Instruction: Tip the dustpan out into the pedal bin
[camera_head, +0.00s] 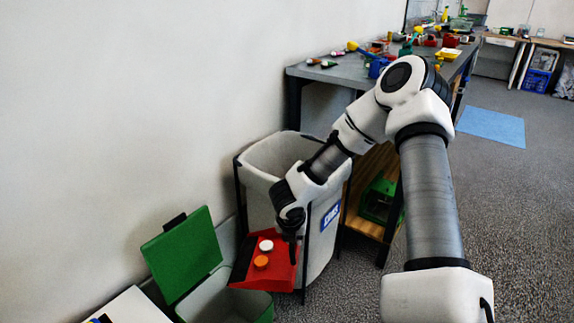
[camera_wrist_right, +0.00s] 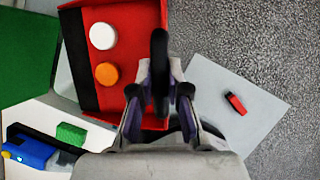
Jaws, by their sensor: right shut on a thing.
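The red dustpan (camera_head: 270,275) hangs over the right part of the green pedal bin (camera_head: 255,304) and beyond its right edge. It carries a white cap (camera_head: 266,245) and an orange cap (camera_head: 261,262), both also plain in the right wrist view (camera_wrist_right: 103,36) (camera_wrist_right: 106,74). The bin's green lid (camera_head: 183,252) stands open on the left. My right gripper (camera_head: 291,222) is shut on the dustpan's black handle (camera_wrist_right: 160,50). The pan looks roughly level; its exact tilt is hard to tell. My left gripper is out of view.
A large grey-white cart bin (camera_head: 322,245) stands right behind the dustpan. A white surface (camera_head: 135,308) at lower left holds a blue item (camera_wrist_right: 30,150) and a green block (camera_wrist_right: 71,134). A cluttered workbench (camera_head: 340,73) is behind. A red object (camera_wrist_right: 235,102) lies on a pale sheet.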

